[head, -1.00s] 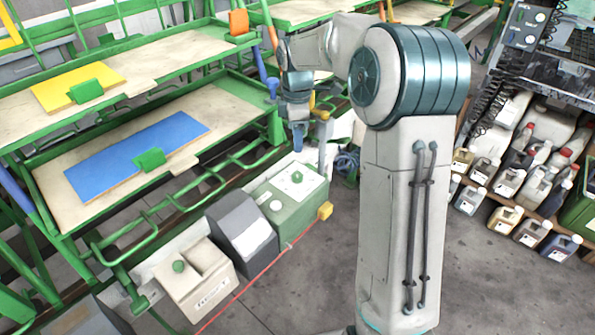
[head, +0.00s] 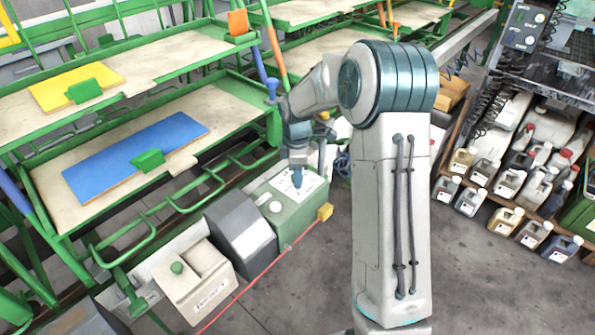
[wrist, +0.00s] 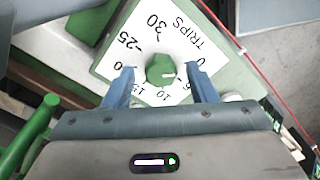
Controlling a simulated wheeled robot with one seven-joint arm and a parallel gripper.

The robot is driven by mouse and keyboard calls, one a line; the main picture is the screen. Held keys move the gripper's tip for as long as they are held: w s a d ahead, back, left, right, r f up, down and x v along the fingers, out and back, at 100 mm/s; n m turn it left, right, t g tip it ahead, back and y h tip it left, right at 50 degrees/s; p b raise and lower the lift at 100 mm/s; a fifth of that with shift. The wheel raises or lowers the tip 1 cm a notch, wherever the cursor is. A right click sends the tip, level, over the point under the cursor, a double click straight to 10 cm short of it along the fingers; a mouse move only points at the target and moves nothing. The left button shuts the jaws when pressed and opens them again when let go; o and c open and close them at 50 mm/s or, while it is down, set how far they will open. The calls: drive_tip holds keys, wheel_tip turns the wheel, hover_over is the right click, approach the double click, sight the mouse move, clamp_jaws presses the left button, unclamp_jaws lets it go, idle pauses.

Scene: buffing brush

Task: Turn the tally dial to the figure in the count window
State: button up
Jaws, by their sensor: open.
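The tally dial is a green knob (wrist: 160,69) on a white plate marked TRIPS (wrist: 150,42), with figures from 0 to 30 around it. A white mark on the knob points right, between the 0 and the lower-right figure, which a finger partly hides. My gripper (wrist: 159,76) is open, one blue finger on each side of the knob, with gaps showing. In the head view my gripper (head: 298,180) is over the green box (head: 306,211) and hides the knob. I cannot make out a count window or its figure.
A grey slant-faced box (head: 240,232) and a beige box with a green knob (head: 195,279) stand left of the green box. A yellow block (head: 325,212) is at its right corner. A green rack (head: 150,215) stands behind. Bare floor lies in front.

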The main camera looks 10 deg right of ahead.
drive_tip(key=c, duration=1)
